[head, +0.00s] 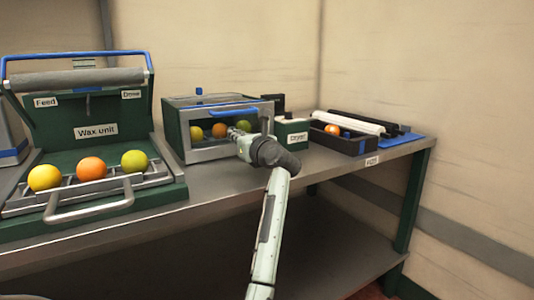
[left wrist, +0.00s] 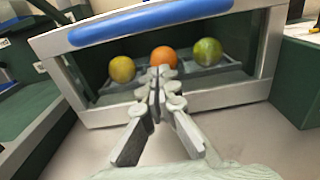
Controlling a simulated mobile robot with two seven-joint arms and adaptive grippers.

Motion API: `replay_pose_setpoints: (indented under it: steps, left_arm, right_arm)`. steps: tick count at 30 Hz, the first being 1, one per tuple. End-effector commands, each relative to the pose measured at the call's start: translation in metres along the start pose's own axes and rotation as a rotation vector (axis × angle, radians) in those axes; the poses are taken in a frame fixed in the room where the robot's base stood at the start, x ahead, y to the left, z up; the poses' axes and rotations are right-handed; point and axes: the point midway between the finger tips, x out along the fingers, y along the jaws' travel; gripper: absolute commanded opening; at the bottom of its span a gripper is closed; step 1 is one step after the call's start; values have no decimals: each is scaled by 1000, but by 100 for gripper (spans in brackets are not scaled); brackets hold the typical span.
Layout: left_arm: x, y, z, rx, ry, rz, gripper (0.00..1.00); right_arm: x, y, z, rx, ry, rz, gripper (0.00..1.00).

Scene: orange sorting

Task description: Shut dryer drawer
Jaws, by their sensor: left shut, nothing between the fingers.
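The dryer (head: 176,132) is a green box with a metal-framed front and a blue handle bar (head: 220,112), in the middle of the bench. Several fruits, yellow, orange and green, show inside it behind the front. In the left wrist view the drawer front (left wrist: 180,98) fills the upper half, with the blue handle (left wrist: 150,20) along its top edge. My left gripper (head: 236,134) is shut and empty, its tips at the middle of the drawer front, below the handle. I cannot tell whether the tips touch it or how far the drawer stands out. My right gripper is not in view.
The wax unit (head: 95,131) stands at the left with three fruits on its front rack and a protruding metal handle (head: 95,205). Right of the dryer are a labelled green box (head: 292,134) and a black tray (head: 345,142) holding an orange fruit. The bench's front strip is clear.

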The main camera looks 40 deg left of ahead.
Motion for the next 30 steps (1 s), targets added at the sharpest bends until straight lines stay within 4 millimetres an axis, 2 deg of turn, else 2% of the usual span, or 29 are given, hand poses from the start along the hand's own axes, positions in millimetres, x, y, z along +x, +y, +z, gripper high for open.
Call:
replay_pose_setpoints:
  steps: [3, 10, 24, 30]
  left_arm:
    - [16, 0, 0, 0, 1, 0, 0]
    - [31, -1, 0, 0, 0, -1, 0]
    - [34, 0, 3, -2, -6, -2, 0]
    - [26, -6, 2, -3, -3, -2, 0]
  right_arm:
    - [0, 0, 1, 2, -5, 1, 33]
    - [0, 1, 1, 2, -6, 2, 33]
    - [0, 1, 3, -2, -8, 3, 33]
    - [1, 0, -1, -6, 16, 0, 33]
